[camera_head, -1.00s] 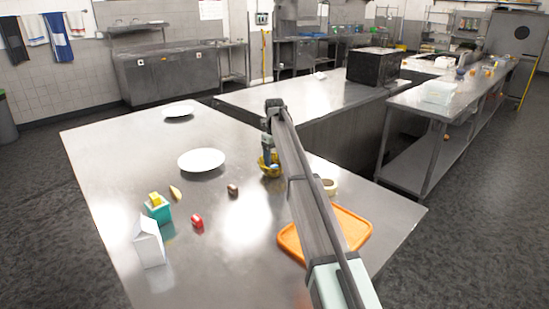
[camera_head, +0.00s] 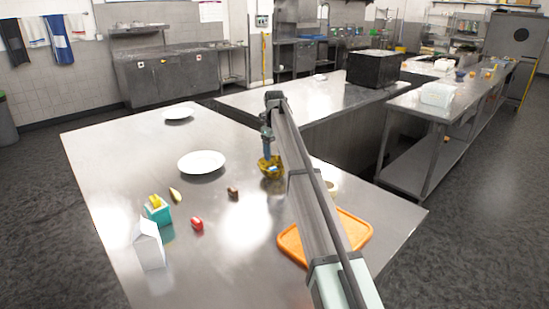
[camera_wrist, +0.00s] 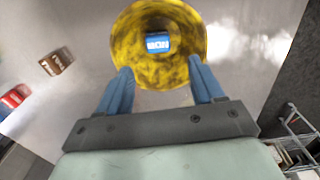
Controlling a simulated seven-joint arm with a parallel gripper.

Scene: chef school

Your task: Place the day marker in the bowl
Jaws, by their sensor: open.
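The yellow bowl (camera_head: 279,173) stands on the steel table; it also shows in the wrist view (camera_wrist: 190,70). The day marker, a small blue block with white letters (camera_wrist: 158,42), lies inside the bowl; it shows as a small pale blue spot in the head view (camera_head: 273,169). My gripper (camera_wrist: 160,78) is open, its two blue fingers apart and empty at the near side of the bowl in the wrist view. In the head view my gripper (camera_head: 267,152) is just above the bowl. The fingers are clear of the marker.
A brown block (camera_head: 233,192), red block (camera_head: 197,223), teal container (camera_head: 158,211), white carton (camera_head: 149,246) and yellow wedge (camera_head: 175,194) stand left. White plates (camera_head: 201,162) lie behind. An orange tray (camera_head: 356,230) and pale round item (camera_head: 331,187) are right, partly behind my arm.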

